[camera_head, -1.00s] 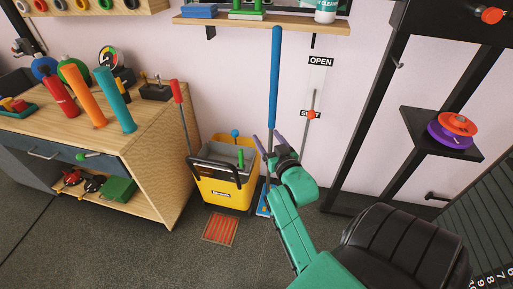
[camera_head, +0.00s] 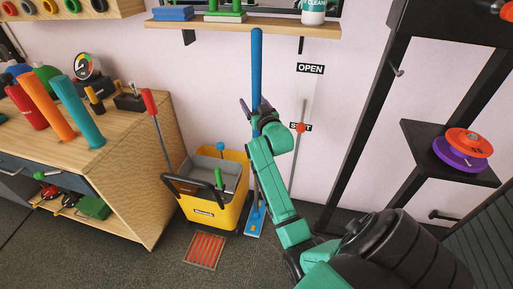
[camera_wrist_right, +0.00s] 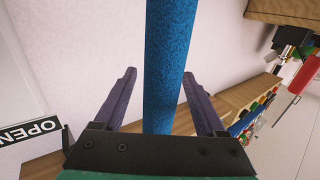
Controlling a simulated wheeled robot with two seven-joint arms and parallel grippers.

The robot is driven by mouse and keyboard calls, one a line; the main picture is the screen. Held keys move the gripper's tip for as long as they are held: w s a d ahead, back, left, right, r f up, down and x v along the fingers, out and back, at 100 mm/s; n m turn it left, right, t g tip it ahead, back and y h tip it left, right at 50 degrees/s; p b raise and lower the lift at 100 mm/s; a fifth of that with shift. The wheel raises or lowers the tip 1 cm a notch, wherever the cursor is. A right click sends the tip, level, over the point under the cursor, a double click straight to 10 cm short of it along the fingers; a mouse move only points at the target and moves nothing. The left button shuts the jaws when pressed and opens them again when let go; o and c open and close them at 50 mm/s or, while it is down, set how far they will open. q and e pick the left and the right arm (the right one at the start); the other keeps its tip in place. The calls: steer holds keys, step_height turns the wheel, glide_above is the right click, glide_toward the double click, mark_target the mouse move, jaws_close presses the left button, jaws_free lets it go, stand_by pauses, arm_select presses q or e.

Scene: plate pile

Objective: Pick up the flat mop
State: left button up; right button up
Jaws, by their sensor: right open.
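The flat mop (camera_head: 257,65) stands upright by the wall, with a thick blue upper handle, a thinner lower shaft and a flat blue head (camera_head: 255,220) on the floor. My right gripper (camera_head: 255,105) is at the lower part of the blue grip in the head view. In the right wrist view the open fingers (camera_wrist_right: 159,76) stand on either side of the blue handle (camera_wrist_right: 171,50), with visible gaps at both sides. My right forearm hides part of the lower shaft. My left gripper is not in view.
A yellow mop bucket (camera_head: 215,210) with a red-tipped stick stands just left of the mop. A wooden workbench (camera_head: 130,165) is further left. A wall shelf (camera_head: 240,27) is above, and a black rack (camera_head: 350,140) stands at right. An orange floor grate (camera_head: 206,250) lies in front.

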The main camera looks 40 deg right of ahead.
jaws_close()
steer(key=shift+r, duration=0.15)
